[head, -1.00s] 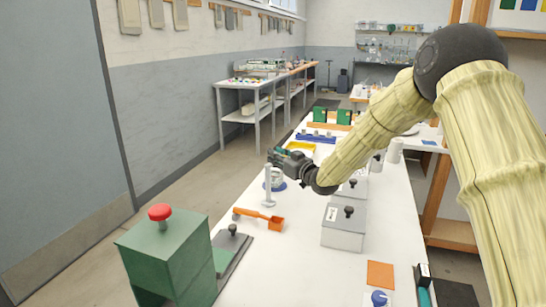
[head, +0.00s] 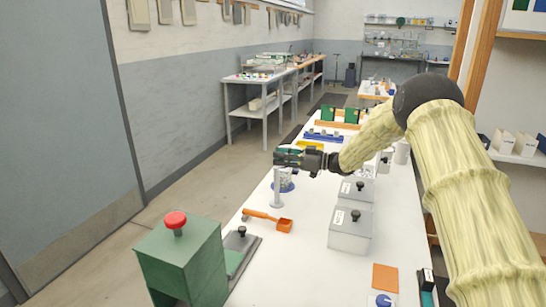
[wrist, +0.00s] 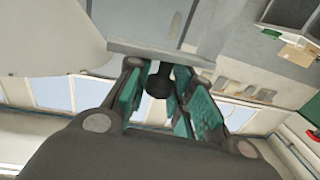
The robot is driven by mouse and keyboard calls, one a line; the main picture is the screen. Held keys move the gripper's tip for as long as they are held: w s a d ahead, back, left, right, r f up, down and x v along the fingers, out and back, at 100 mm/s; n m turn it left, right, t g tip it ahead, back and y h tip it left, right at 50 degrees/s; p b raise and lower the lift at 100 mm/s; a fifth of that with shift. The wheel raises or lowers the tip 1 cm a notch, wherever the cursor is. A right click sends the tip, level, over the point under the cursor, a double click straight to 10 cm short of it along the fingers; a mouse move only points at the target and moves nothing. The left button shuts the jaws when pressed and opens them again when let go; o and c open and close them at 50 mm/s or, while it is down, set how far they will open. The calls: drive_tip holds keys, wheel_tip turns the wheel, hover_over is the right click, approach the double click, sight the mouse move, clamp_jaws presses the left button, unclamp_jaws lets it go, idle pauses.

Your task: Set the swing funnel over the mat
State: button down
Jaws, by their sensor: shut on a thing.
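My gripper (head: 290,157) is at the top of a pale upright post (head: 277,188) on the white bench in the head view. In the wrist view my gripper (wrist: 160,95) has its green-padded fingers closed around a dark round knob (wrist: 158,82). The knob appears to belong to the swing funnel, but my gripper hides most of that part in the head view. A small white patterned cup-like piece (head: 286,176) shows below my gripper, just right of the post. A round blue piece (head: 289,187), possibly the mat, lies under it on the bench.
An orange scoop (head: 284,225) lies in front of the post. A green press with a red button (head: 175,220) stands at the near left. Grey lidded boxes (head: 350,228) stand to the right. Blue and yellow trays (head: 323,137) are farther back.

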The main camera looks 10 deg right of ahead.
drive_tip(key=shift+w+a+n+g+y, duration=0.1)
drive_tip(key=shift+n+g+y, duration=0.15)
drive_tip(key=shift+n+g, duration=0.3)
drive_tip(key=shift+w+a+n+g+y, duration=0.1)
drive_tip(key=shift+n+g+y, duration=0.2)
drive_tip(key=shift+g, duration=0.45)
drive_tip(key=c, duration=1.5)
unclamp_jaws()
drive_tip(key=shift+a, duration=0.1)
drive_tip(key=v, duration=1.2)
drive_tip(key=shift+w, duration=0.1)
